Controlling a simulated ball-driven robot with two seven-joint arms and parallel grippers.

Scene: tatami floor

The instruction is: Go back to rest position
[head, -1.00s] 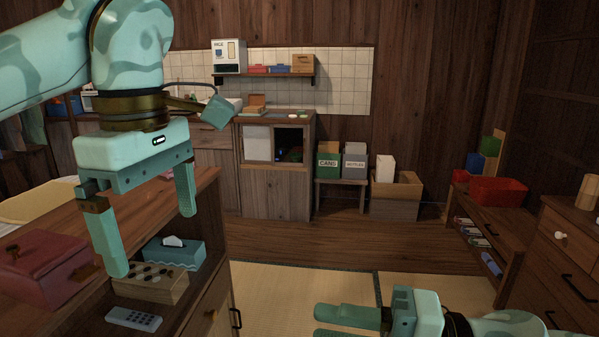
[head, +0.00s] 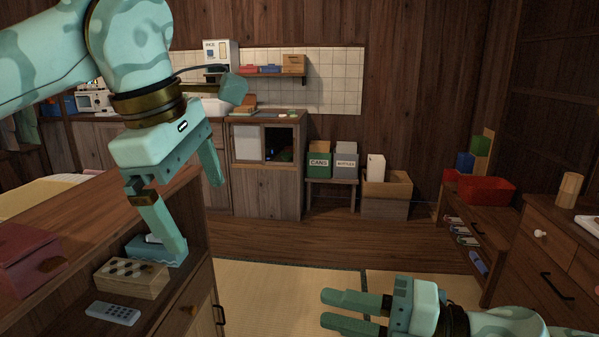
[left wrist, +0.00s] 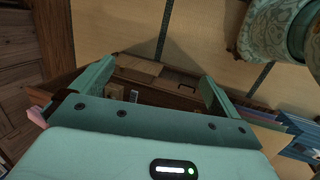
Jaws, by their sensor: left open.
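My left gripper (head: 200,208) hangs over the wooden cabinet on the left in the head view, its fingers apart and nothing between them. Its lower finger partly hides a teal tissue box (head: 150,247). In the left wrist view the left gripper (left wrist: 155,78) shows both fingers spread, with the cabinet edge and tatami beyond. My right gripper (head: 335,310) is low at the bottom of the head view, pointing left. Its fingers are apart and no object shows between them.
A drawer chest (head: 540,250) and a low shelf with a red bin (head: 487,190) stand right. Tatami (head: 270,290) lies open in the middle.

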